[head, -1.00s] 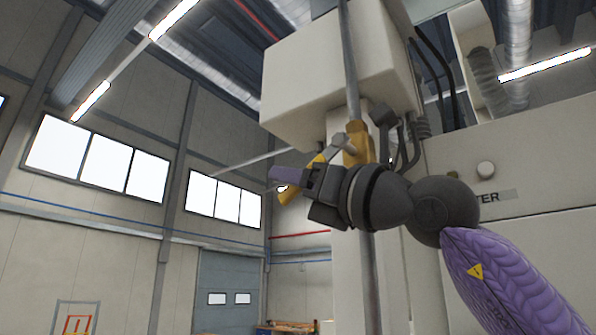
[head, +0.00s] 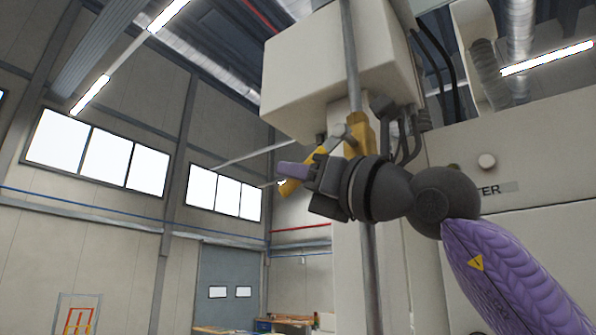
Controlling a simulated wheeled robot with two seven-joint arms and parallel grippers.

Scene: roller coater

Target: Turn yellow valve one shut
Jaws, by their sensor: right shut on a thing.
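The yellow valve (head: 358,131) sits on a thin vertical grey pipe in front of the machine. Its yellow lever (head: 290,186) slants down to the left from the valve body. My right gripper (head: 291,172) comes in from the lower right and is shut on the lever, with one purple fingertip showing along its upper side. The gripper's dark body hides the middle of the lever. My left gripper is out of view.
The vertical pipe (head: 349,60) runs close beside my right wrist. A large cream machine box (head: 320,70) hangs above, with dark cables (head: 440,70) to its right. A cream cabinet wall (head: 540,225) stands behind my right forearm. The space left of the gripper is open.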

